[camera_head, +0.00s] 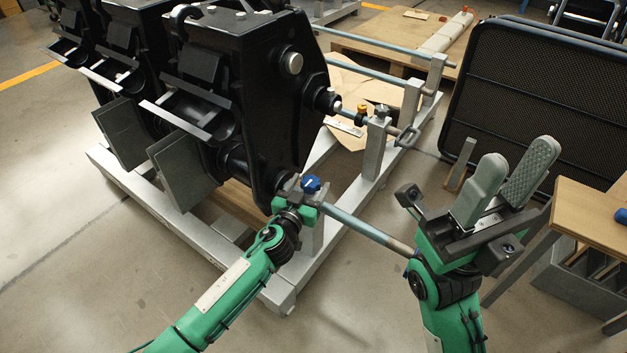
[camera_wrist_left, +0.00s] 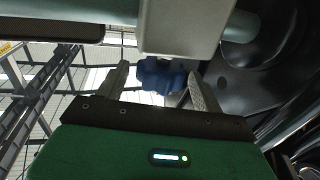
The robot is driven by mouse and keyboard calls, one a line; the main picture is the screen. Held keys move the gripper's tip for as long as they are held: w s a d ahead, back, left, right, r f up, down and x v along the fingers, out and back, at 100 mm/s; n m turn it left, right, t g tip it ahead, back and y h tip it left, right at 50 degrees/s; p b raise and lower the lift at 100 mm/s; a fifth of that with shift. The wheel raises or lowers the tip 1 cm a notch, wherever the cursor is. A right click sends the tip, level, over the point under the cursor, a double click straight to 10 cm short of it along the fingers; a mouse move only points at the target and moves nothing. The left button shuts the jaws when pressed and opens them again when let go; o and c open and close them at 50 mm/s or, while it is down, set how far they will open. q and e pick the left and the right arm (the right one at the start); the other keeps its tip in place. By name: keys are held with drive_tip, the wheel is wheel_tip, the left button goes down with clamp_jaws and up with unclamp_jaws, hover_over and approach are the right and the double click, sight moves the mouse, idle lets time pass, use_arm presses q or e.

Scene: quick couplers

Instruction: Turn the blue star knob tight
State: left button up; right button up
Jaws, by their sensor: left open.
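The blue star knob (camera_head: 311,184) sits on a clamp block on the lower grey rod, at the front end of the metal frame. My left gripper (camera_head: 299,190) is at the knob, its fingers mostly hidden in the head view. In the left wrist view the knob (camera_wrist_left: 162,76) lies between the two open fingers of the left gripper (camera_wrist_left: 160,85), with a gap visible on each side. A pale block above it hides the knob's upper part. My right gripper (camera_head: 512,172) is open and empty, raised at the right, away from the knob.
Large black couplers (camera_head: 245,90) stand on the light metal frame (camera_head: 369,175). The grey rod (camera_head: 365,229) extends from the clamp toward my right arm. A black mesh panel (camera_head: 545,85) and a wooden table (camera_head: 590,215) are at the right. Open floor lies in front.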

sight(315, 176)
use_arm(q)
drive_tip(key=shift+b+x, duration=0.3)
drive_tip(key=shift+x, duration=1.45)
drive_tip(key=c, duration=1)
